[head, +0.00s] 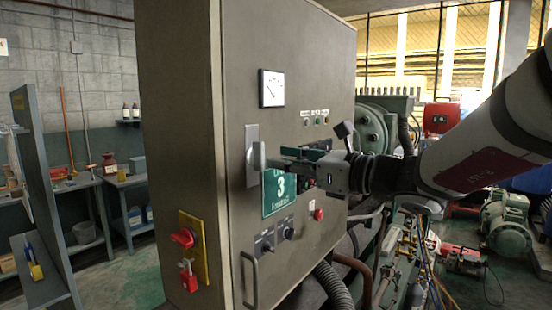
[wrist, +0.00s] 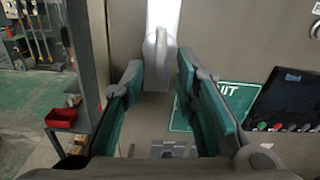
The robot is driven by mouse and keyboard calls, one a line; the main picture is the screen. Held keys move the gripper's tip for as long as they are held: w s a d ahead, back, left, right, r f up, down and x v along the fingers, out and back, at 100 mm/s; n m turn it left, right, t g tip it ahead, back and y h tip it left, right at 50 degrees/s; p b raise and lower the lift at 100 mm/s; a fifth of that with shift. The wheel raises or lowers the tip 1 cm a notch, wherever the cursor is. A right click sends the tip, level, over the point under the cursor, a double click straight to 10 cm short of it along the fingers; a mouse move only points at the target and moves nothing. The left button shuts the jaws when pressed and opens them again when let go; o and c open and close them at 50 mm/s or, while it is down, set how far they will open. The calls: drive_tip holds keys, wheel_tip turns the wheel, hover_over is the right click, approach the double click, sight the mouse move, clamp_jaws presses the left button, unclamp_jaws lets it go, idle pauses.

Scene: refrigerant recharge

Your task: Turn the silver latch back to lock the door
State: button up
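The silver latch (head: 256,157) sits on its plate on the front of the grey cabinet door (head: 235,95), with its handle pointing up and down. In the wrist view the latch (wrist: 158,55) lies just beyond and between my fingertips. My gripper (head: 285,160) reaches in from the right at latch height. In the wrist view my gripper (wrist: 160,85) has its two green-padded fingers apart, with a gap between them and nothing clearly held. Whether a finger touches the latch cannot be told. The door appears flush with the cabinet.
A green number 3 sign (head: 279,190) is right below my gripper. A door handle (head: 249,279) sticks out lower down. A red switch (head: 184,237) with a red padlock (head: 188,277) is on the cabinet's side. Pipes and machinery stand at the right.

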drive_tip(key=p+v, duration=0.1)
drive_tip(key=v, duration=0.4)
idle(0.4)
drive_tip(key=s+a+f+n+g+h+b, duration=0.1)
drive_tip(key=s+f+n+g+h, duration=0.15)
drive_tip(key=s+f+n, duration=0.4)
drive_tip(key=s+f+n+g+h, duration=0.2)
drive_tip(key=s+f+n+g, duration=0.2)
drive_tip(key=s+n, duration=0.45)
drive_tip(key=s+d+f+n+h, duration=0.3)
drive_tip(key=s+d+n+h, duration=0.1)
drive_tip(key=d+h, duration=0.1)
drive_tip(key=s+d+f+n+t+h+b, duration=0.1)
drive_tip(key=s+d+n+h, duration=0.3)
drive_tip(key=d, duration=0.4)
drive_tip(key=shift+d+f+n+h, duration=0.15)
drive_tip(key=shift+f+n+h, duration=0.2)
drive_tip(key=shift+f+n, duration=0.5)
drive_tip(key=shift+s, duration=0.1)
